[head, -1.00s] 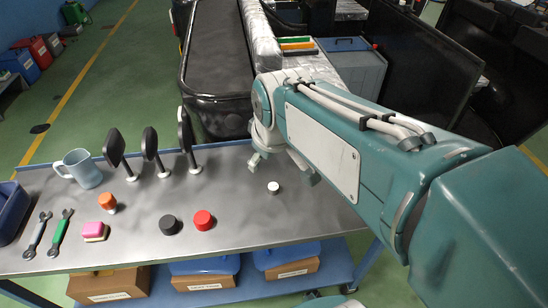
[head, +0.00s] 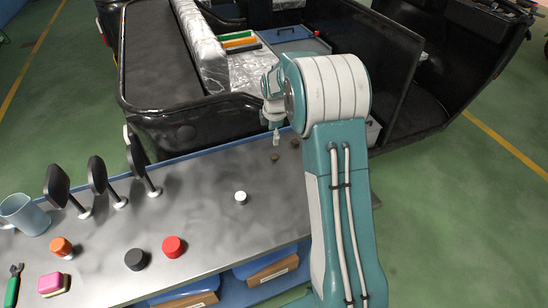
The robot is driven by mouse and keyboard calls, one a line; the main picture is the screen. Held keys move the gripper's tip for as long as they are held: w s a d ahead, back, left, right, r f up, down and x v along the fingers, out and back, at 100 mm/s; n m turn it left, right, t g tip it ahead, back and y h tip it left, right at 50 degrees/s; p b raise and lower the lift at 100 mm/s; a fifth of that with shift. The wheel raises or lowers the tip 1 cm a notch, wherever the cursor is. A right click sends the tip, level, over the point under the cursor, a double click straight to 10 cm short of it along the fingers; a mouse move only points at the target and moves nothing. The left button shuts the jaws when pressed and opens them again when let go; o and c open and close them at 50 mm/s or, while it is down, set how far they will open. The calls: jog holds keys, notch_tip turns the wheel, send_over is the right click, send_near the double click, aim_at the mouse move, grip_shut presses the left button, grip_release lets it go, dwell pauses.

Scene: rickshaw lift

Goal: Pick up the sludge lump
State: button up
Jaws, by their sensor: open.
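Two small dark brown lumps lie near the far right end of the grey metal table, and they look like sludge. One lump (head: 275,158) is just below my gripper in the picture; the other lump (head: 295,142) is slightly farther right, close beside my arm. My gripper (head: 274,133) is open, pointing down, and appears above the table's far edge near the lumps. Nothing shows between its fingers. Its height above the table is hard to tell.
On the table (head: 205,205) stand a white-topped piece (head: 241,197), red cap (head: 173,246), black cap (head: 136,259), orange-topped piece (head: 61,246), pink sponge (head: 53,284), blue mug (head: 24,214) and several black mirrors (head: 97,173). A black rickshaw (head: 180,60) stands behind the table.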

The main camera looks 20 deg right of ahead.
send_over(274, 156)
jog(key=f, duration=0.5)
jog(key=shift+s+a+f, duration=0.1)
jog(key=shift+a+f, duration=0.1)
jog(key=shift+f, duration=0.1)
jog(key=shift+d+f, duration=0.1)
jog(key=shift+f, duration=2.6)
jog(key=c, duration=0.9)
